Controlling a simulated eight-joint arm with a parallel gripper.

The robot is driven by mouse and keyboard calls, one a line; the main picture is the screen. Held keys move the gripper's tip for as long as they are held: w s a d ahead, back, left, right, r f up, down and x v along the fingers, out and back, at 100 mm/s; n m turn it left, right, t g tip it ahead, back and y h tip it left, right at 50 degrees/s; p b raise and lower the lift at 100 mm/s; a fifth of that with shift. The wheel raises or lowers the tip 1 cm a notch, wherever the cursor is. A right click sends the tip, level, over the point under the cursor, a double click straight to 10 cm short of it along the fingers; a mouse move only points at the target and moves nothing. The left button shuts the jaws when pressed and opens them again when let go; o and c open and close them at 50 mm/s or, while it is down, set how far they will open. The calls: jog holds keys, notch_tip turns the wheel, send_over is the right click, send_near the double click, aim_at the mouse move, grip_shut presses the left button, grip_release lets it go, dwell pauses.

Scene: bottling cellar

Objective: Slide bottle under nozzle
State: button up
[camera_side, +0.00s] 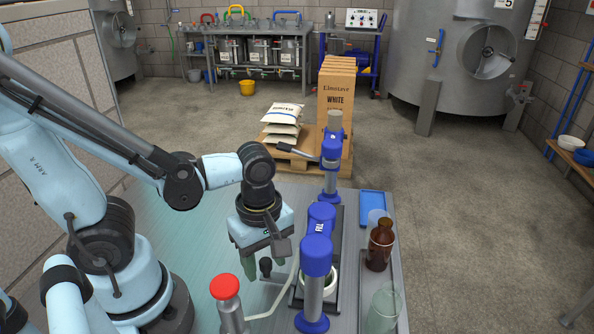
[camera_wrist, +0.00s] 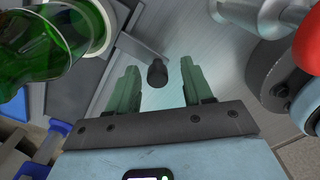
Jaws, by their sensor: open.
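My gripper (camera_side: 263,268) points down over the steel table, its two green fingers apart. A black knob (camera_side: 266,265) on a short arm is between or close beside the fingers. In the wrist view the same knob (camera_wrist: 157,72) shows between the open fingers (camera_wrist: 158,85), with no clear contact. Green glass (camera_wrist: 40,40), apparently the bottle, is at the upper left there, beside a pale ring (camera_wrist: 102,28). In the side view a pale ring (camera_side: 333,277) shows partly behind the front blue-capped post (camera_side: 316,262). I cannot make out the nozzle for certain.
A red-topped metal cylinder (camera_side: 227,300) stands close in front of my gripper, with a pale hose beside it. A brown bottle (camera_side: 380,246), a clear glass (camera_side: 383,306) and a blue tray (camera_side: 373,205) are on the right. The table's left part (camera_side: 190,240) is clear.

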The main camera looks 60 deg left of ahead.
notch_tip(320, 180, up, 12)
dwell(1.0)
jog(key=w+a+f+m+t, duration=0.1)
jog(key=w+a+m+t, duration=0.1)
jog(key=m, duration=0.7)
jog(key=w+a+f+m+t, duration=0.1)
jog(key=w+a+m+t, duration=0.1)
jog(key=w+m+t, duration=0.3)
jog(key=w+m, duration=0.1)
jog(key=m, duration=0.3)
jog(key=shift+a, duration=0.35)
jog(key=shift+f, duration=0.1)
dwell(0.5)
